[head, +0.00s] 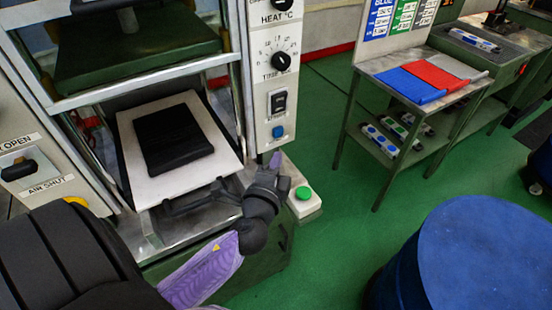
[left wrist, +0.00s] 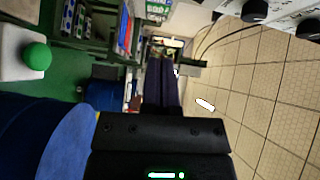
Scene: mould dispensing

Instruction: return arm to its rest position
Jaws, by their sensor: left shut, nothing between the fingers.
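My left gripper (head: 275,161) is in front of the press, beside the lower right of its opening and near the green button (head: 303,193) on a white box. Its purple fingertips point up in the head view. In the left wrist view the dark fingers (left wrist: 160,85) are together and hold nothing. The press's control panel (head: 274,75) with knobs and a switch stands just behind the gripper. A black slab (head: 172,139) lies on a white plate (head: 128,150) inside the press. My right gripper is not in view.
A table with blue, red and grey strips (head: 410,86) stands at the back right, with several small items on its lower shelf (head: 362,132). A blue drum (head: 470,255) stands at the lower right. Green floor (head: 335,230) lies clear between drum and press.

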